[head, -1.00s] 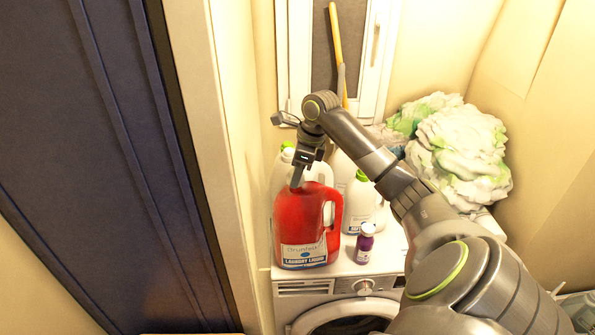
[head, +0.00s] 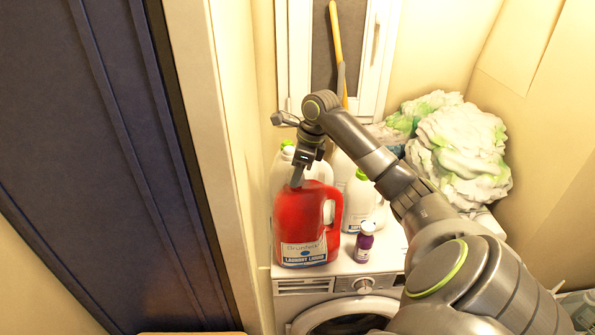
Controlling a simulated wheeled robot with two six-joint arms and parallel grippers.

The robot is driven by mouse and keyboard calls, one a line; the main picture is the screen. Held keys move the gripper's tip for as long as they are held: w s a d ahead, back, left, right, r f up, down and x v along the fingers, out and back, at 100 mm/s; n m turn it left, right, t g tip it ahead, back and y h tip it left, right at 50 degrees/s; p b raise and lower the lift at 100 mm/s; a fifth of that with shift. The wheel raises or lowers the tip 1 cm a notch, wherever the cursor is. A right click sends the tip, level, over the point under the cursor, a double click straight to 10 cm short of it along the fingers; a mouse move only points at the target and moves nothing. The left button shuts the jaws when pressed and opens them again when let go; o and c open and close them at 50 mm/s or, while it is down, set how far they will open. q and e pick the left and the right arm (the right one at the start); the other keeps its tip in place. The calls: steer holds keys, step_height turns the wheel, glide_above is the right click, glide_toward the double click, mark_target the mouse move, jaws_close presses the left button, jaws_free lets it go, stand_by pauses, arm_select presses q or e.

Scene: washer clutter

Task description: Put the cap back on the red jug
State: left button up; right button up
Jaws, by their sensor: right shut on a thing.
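The red jug (head: 301,221) stands upright on the washing machine's top, with its label facing front and its handle on the right. My right gripper (head: 297,181) points down at the jug's top, with its fingertips at the mouth. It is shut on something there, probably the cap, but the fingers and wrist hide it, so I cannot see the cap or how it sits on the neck. My left gripper is not in view.
The white washing machine (head: 394,258) carries white jugs with green caps (head: 361,204) behind the red one. A small purple bottle (head: 364,243) stands to the right. Crumpled laundry (head: 462,155) is piled at the back right. A wall edge runs close on the left.

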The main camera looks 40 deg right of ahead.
steer(key=shift+f, duration=0.75)
stand_by(1.2)
steer(key=o, duration=0.4)
steer(key=c, duration=0.4)
steer(key=o, duration=1)
steer(key=shift+f, duration=0.1)
steer(key=shift+c, duration=0.7)
steer(key=n+g, duration=0.1)
steer(key=n, duration=0.4)
steer(key=shift+n+y, duration=0.3)
steer(key=shift+y, duration=0.1)
